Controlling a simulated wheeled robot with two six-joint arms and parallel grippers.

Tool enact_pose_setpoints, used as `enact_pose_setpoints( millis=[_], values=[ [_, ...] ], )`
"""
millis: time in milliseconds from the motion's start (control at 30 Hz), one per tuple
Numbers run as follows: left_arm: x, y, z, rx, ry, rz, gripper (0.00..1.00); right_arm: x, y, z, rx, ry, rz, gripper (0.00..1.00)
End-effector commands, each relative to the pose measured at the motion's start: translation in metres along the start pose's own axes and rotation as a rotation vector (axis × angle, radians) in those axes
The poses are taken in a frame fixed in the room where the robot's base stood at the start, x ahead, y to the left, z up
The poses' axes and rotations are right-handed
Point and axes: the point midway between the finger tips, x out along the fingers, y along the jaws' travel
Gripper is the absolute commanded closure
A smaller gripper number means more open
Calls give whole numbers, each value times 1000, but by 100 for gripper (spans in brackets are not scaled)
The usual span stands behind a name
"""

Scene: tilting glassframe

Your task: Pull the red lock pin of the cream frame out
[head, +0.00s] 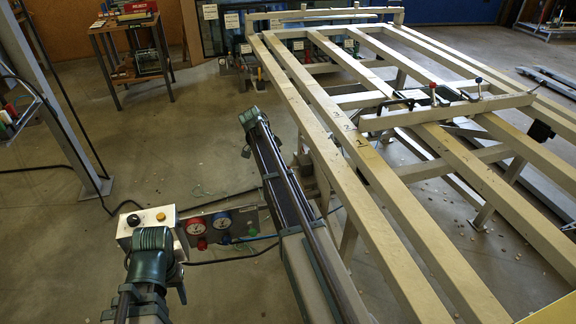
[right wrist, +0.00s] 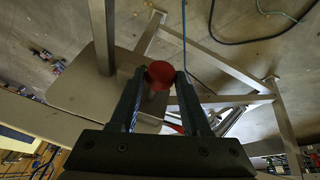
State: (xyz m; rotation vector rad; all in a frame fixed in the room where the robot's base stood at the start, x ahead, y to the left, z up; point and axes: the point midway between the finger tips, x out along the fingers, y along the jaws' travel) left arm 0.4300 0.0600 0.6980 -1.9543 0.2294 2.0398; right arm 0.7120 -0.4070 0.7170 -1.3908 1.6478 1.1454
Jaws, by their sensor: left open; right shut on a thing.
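The red lock pin (right wrist: 165,74) shows its round red head in the right wrist view. My right gripper (right wrist: 160,80) is shut on it, one dark finger on each side. The pin's shaft is hidden, so I cannot tell how deep it sits. A pale metal plate (right wrist: 85,98) and frame bars lie behind it. In the head view the cream frame (head: 400,170), long parallel beams, fills the right half. I cannot make out the pin there. My left gripper (head: 153,252) is at the lower left, apart from the frame; its fingertips are mostly hidden.
A clamp with a red knob (head: 432,87) sits on the frame. A side table (head: 125,80) stands at the back left. Cables lie on the floor.

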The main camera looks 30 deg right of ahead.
Motion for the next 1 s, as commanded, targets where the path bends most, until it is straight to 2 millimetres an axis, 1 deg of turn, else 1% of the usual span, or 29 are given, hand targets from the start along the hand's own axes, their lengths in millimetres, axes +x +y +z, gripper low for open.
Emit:
enact_pose_setpoints(
  millis=[33,267,300,367,400,433,767,867,1000],
  values=[
    [0,0,0,0,0,0,50,-2,-1,5,-3,-2,-2,100],
    [0,0,0,0,0,0,50,-2,-2,7,-3,-5,-3,100],
    [0,0,0,0,0,0,50,-3,-2,7,-3,-5,-3,46],
    [0,0,0,0,0,0,50,-2,-2,6,-3,-5,-2,35],
    [0,0,0,0,0,0,50,-2,-2,6,-3,-4,-2,28],
    [0,0,0,0,0,0,50,-2,-1,6,-2,-4,-2,24],
    [-1,0,0,0,0,0,50,-3,-1,4,-1,-2,-1,24],
    [-4,0,0,0,0,0,50,-6,-1,4,-1,-2,-1,24],
    [-14,-1,1,0,0,0,50,-16,-1,3,-1,-1,-1,24]
  ],
)
